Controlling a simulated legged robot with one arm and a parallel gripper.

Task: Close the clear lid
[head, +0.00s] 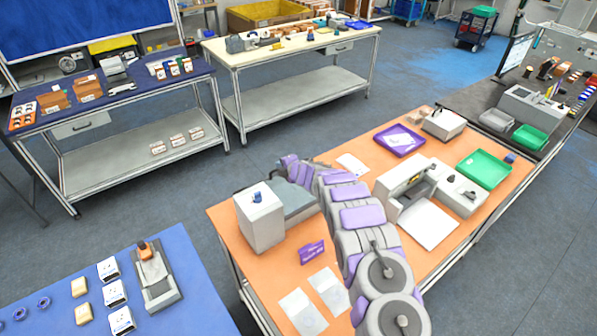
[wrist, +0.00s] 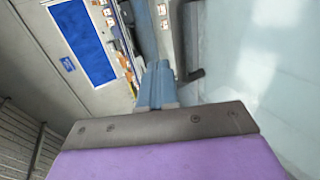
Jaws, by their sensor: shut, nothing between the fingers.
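A pale, see-through panel (wrist: 265,80) fills the right side of the wrist view; it looks like the clear lid, seen very close. A dark bracket-like piece (wrist: 190,40) stands along its left edge. My gripper (wrist: 158,75) is shut and empty, with its blue-grey fingers just left of this panel; I cannot tell whether they touch it. In the head view my arm reaches over the orange table to a white and grey machine (head: 260,222). The gripper end is near the machine's back, partly hidden by my own arm. I cannot make out the lid there.
The orange table (head: 240,262) also holds a purple tray (head: 412,148), a green tray (head: 497,171), a white open device (head: 400,196), a purple packet (head: 312,252) and flat clear bags (head: 300,310). A blue table (head: 200,290) stands at the lower left.

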